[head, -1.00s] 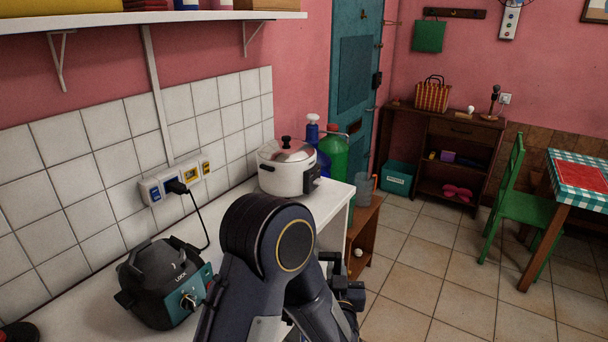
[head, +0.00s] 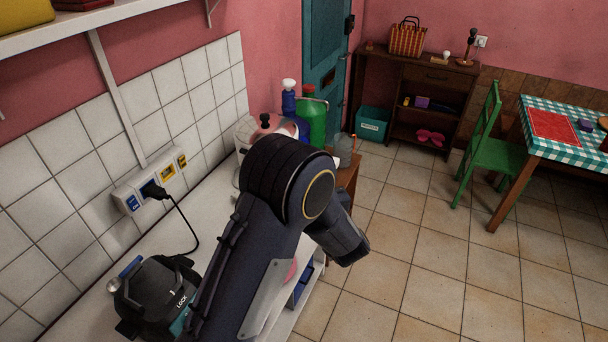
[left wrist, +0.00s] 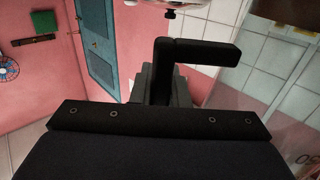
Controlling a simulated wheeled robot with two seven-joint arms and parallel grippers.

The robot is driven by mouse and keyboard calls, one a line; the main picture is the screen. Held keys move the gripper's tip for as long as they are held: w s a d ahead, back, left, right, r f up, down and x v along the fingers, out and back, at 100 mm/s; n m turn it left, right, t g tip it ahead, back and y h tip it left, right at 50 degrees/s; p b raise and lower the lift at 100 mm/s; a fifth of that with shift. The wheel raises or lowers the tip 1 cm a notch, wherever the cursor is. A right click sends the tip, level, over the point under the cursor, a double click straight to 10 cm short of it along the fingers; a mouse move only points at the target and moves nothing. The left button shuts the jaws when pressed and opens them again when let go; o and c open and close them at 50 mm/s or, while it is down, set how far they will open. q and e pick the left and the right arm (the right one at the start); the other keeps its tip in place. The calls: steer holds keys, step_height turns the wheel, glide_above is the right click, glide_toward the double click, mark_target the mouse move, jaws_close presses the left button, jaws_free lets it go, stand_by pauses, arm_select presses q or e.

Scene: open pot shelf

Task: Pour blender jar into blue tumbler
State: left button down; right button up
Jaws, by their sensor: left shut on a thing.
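My left arm fills the middle of the head view and hides its gripper there. In the left wrist view my left gripper (left wrist: 166,88) is shut on the black angled handle (left wrist: 195,52) of what looks like the blender jar. A clear wall with part of a printed mark, likely the jar (left wrist: 285,128), shows at the right. The jar's contents and its tilt cannot be told. The black blender base (head: 158,295), marked LOCK, stands on the counter at lower left, partly behind my arm. I cannot make out the blue tumbler in either view. My right gripper is out of view.
The white counter (head: 105,245) runs along the tiled wall. A cord runs from the wall outlet (head: 148,187).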

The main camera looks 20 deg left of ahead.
arm_select(q)
steer(key=shift+s+a+r+n+b, duration=0.55)
steer(key=shift+a+r+n+b, duration=0.3)
steer(key=shift+n, duration=1)
steer(key=shift+s+a+r+n+b, duration=0.65)
steer(key=shift+r+n, duration=0.4)
steer(key=shift+n, duration=0.75)
steer(key=shift+s+a+r+n+b, duration=0.5)
steer(key=shift+a+r+n+b, duration=0.35)
steer(key=shift+n, duration=1)
steer(key=shift+s+a+r+n+b, duration=0.15)
steer(key=shift+s+a+n+b, duration=0.75)
steer(key=shift+b, duration=0.75)
steer(key=shift+s+a+r+n+b, duration=0.1)
steer(key=shift+s+a+n+b, duration=0.4)
steer(key=shift+n+b, duration=0.9)
steer(key=shift+a, duration=0.1)
steer(key=shift+r, duration=0.15)
